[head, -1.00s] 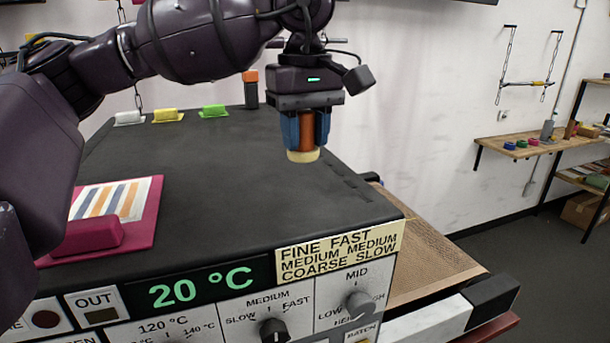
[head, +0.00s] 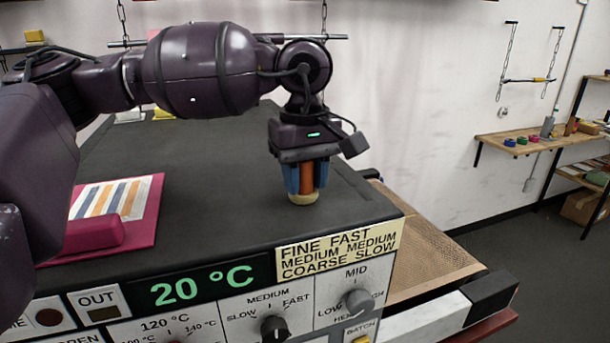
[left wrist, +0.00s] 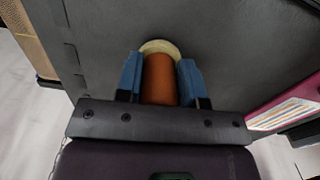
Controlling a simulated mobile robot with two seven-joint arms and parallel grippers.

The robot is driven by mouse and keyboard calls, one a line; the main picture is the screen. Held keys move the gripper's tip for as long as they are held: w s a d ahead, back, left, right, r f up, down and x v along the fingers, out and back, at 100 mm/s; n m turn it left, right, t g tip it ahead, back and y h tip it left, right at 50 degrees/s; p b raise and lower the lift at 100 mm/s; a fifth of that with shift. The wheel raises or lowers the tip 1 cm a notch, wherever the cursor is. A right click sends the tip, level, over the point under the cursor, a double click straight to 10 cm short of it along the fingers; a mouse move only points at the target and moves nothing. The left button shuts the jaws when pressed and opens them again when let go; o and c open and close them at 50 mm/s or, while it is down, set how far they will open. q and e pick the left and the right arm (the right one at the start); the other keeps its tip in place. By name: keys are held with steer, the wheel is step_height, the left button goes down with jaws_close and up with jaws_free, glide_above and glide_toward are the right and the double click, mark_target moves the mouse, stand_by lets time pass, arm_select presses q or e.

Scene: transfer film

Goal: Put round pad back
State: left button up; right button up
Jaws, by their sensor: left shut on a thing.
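The round pad has an orange cylindrical handle and a pale cream round end (head: 304,198). My left gripper (head: 306,178) is shut on its handle, with a blue finger on each side, and holds it upright with the cream end down. The cream end is at or just above the dark top of the machine (head: 220,190), near its front right part; I cannot tell if it touches. In the left wrist view the orange handle (left wrist: 160,80) sits between the blue fingers, with the cream rim showing beyond it. My right gripper is not in view.
A magenta board with a striped sheet (head: 115,200) and a magenta block (head: 93,234) lie at the left of the machine top. The front panel carries knobs (head: 274,328) and a 20 °C display (head: 205,286). A mesh belt (head: 430,250) runs at the right.

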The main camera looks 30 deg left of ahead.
arm_select(q)
steer(key=shift+f, duration=0.2)
steer(key=o, duration=0.9)
steer(key=shift+r, duration=0.1)
step_height(320, 180, up, 12)
steer(key=shift+r+b, duration=0.15)
steer(key=shift+b, duration=0.5)
